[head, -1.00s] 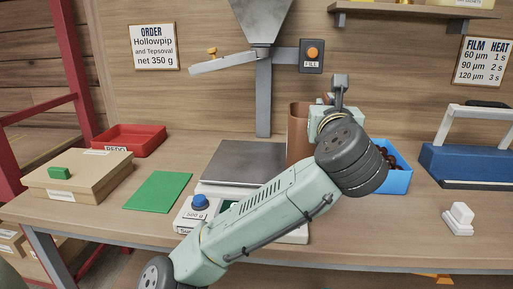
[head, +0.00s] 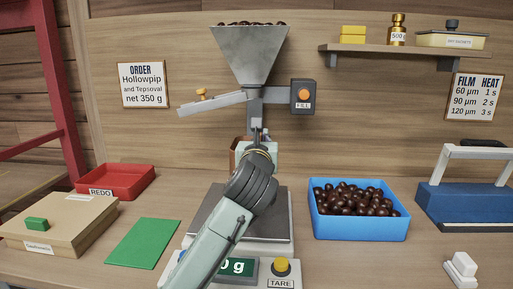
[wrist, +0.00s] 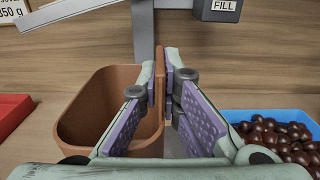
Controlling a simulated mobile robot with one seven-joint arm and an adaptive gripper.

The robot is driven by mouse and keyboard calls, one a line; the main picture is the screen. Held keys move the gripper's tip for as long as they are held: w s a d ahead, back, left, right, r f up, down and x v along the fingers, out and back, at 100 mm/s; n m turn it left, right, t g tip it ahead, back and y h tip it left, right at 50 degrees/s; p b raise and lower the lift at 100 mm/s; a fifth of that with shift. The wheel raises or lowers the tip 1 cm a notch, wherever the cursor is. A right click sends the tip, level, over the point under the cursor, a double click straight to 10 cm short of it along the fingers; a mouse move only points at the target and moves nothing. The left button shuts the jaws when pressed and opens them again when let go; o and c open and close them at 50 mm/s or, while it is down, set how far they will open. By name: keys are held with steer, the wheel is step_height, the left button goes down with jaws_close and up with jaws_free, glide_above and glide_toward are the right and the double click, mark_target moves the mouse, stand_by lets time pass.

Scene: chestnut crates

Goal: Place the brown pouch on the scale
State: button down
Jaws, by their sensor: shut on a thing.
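The brown pouch (wrist: 85,125) is open-topped and looks empty in the wrist view. My gripper (wrist: 162,85) is shut on its right wall, one finger inside and one outside. In the head view the pouch (head: 236,152) shows only partly, behind my gripper (head: 259,140) and below the hopper's spout. The scale has a dark grey plate (head: 274,210) and a lit display (head: 238,267); my arm hides part of both. The pouch appears over or behind the back of the plate. Its base is hidden, so I cannot tell whether it touches.
A metal hopper (head: 248,55) with a FILL button box (head: 303,96) stands above. A blue bin (head: 360,229) of chestnuts and a blue sealer (head: 462,203) are right. A green mat (head: 143,243), red REDO tray (head: 113,184) and cardboard box (head: 60,225) are left.

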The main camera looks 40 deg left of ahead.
steer(key=shift+a+f+p, duration=0.2)
steer(key=shift+a+f, duration=0.05)
steer(key=shift+f, duration=0.35)
steer(key=shift+a+f+p, duration=0.2)
steer(key=shift+f, duration=0.45)
steer(key=shift+a+f+p, duration=0.2)
steer(key=shift+a+f, duration=0.05)
steer(key=shift+f, duration=0.35)
steer(key=shift+f, duration=0.2)
steer(key=c, duration=1.8)
jaws_free()
steer(key=shift+r, duration=0.1)
